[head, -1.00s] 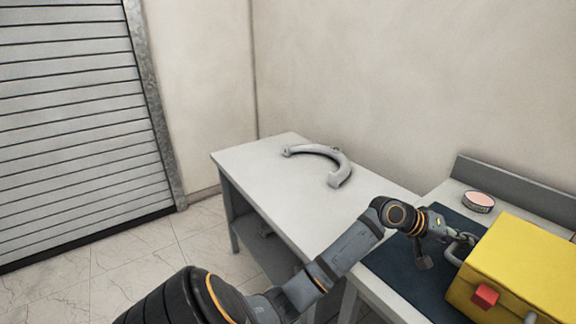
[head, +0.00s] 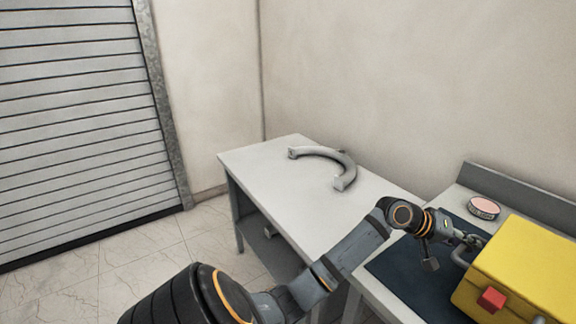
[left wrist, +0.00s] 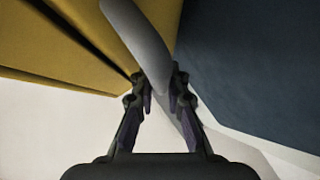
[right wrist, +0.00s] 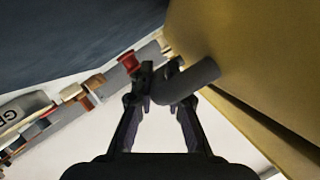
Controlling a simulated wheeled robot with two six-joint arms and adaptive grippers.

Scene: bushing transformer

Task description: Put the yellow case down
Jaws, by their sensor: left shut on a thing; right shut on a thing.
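The yellow case (head: 532,268) with a red latch (head: 491,300) is at the right edge of the head view, partly cut off, over or on the dark blue mat (head: 398,280). My left gripper (head: 462,246) is at its left side. In the left wrist view, the left gripper (left wrist: 160,95) is shut on the case's grey side handle (left wrist: 140,40). In the right wrist view, the right gripper (right wrist: 162,88) is shut on the other grey handle (right wrist: 190,82), beside the yellow case wall (right wrist: 250,70). I cannot tell whether the case touches the mat.
A round pink-topped tin (head: 483,207) stands behind the case on the bench. A white table (head: 270,165) to the left holds a grey curved part (head: 335,160). Several fittings (right wrist: 85,90) show beside the right gripper. A shutter door (head: 75,110) is far left.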

